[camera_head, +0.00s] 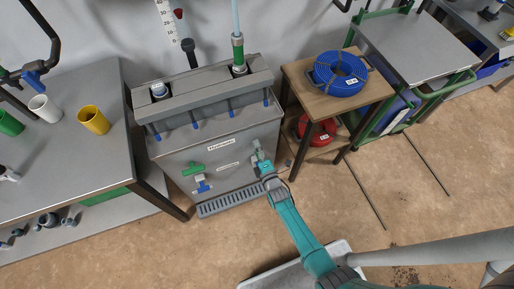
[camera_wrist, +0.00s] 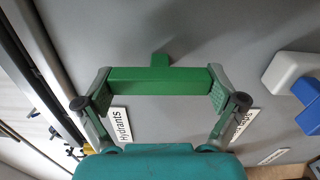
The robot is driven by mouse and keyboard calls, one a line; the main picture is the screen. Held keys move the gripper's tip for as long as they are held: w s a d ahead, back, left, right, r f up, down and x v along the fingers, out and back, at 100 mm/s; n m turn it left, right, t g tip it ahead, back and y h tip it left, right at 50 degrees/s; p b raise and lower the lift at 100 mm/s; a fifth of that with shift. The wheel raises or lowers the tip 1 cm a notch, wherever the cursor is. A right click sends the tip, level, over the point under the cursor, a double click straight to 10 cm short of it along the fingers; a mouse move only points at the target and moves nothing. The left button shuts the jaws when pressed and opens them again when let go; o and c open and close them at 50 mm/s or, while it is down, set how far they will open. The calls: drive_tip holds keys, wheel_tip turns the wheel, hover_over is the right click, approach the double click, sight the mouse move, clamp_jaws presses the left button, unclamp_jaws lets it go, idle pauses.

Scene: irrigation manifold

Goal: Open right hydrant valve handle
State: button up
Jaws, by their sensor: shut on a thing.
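The right hydrant valve handle (camera_wrist: 160,81) is a green bar with a short stem. In the wrist view it spans the space between my fingers. My gripper (camera_wrist: 160,88) is shut on this handle, with a pad against each end. In the head view my gripper (camera_head: 260,160) is at the right side of the grey hydrant cabinet's front (camera_head: 225,150) and hides most of the right valve. The left hydrant has a green handle (camera_head: 192,169) above a blue and white spout (camera_head: 202,185).
A drain grate (camera_head: 229,199) lies below the cabinet front. A steel table (camera_head: 70,125) with cups stands at left. A wooden stand (camera_head: 305,85) with blue (camera_head: 340,73) and red (camera_head: 316,130) hose coils stands close at right. Open floor lies in front.

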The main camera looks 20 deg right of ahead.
drive_tip(key=shift+f, duration=0.1)
drive_tip(key=o, duration=0.8)
drive_tip(key=shift+s, duration=0.1)
drive_tip(key=s, duration=1.2)
